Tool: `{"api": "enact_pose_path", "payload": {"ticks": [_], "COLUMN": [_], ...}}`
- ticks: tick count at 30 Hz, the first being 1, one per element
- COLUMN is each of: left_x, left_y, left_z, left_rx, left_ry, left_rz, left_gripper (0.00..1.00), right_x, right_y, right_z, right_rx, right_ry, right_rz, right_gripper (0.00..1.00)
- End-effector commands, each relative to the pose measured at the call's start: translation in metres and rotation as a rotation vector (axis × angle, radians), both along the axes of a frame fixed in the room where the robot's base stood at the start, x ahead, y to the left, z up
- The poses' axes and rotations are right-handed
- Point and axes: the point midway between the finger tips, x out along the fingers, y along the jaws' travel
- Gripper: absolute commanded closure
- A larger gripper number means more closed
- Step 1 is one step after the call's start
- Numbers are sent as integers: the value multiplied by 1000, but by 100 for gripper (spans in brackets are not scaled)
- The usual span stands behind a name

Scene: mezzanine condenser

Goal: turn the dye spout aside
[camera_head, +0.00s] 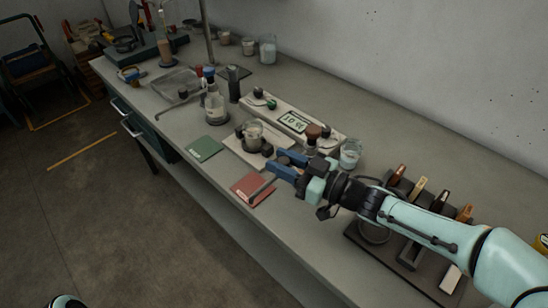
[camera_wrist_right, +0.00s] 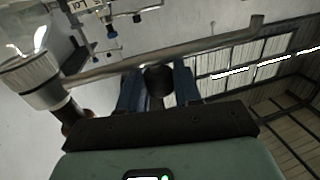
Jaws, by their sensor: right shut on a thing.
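The dye spout (camera_head: 262,188) is a thin grey tube, with its free end over the red mat (camera_head: 246,182) in the head view. In the wrist view the spout (camera_wrist_right: 205,48) runs from a metal collar under a glass vessel (camera_wrist_right: 25,35) at left to a bent tip at upper right. My right gripper (camera_head: 283,164) is shut on the spout's dark knob (camera_wrist_right: 158,82), with a blue finger on each side. My gripper and arm hide part of the spout's mount in the head view. My left gripper is not in view.
A beaker (camera_head: 253,131) stands on a pale device just left of my right gripper. A flask (camera_head: 214,106) with another side tube stands farther back, near the green mat (camera_head: 204,148). A glass jar (camera_head: 350,153) is behind my right wrist. A dark rack (camera_head: 358,230) lies under my forearm.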

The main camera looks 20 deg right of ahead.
Motion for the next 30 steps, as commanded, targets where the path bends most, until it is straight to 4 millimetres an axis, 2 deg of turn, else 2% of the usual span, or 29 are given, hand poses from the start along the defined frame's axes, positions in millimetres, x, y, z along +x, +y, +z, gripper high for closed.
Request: {"api": "enact_pose_path", "payload": {"ticks": [14,15,16,26,30], "left_x": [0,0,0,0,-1], "left_y": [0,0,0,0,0], "left_z": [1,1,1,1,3], "left_rx": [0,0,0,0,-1], "left_ry": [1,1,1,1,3], "left_rz": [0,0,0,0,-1], "left_gripper": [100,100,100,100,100], "right_x": [-2,-2,-2,-3,-13], "right_y": [-3,-3,-3,-4,-14], "right_z": [0,0,0,0,1], "right_rx": [0,0,0,0,1], "right_ry": [0,0,0,0,-1], "right_rz": [0,0,0,0,-3], "right_gripper": [100,57,47,47,47]}}
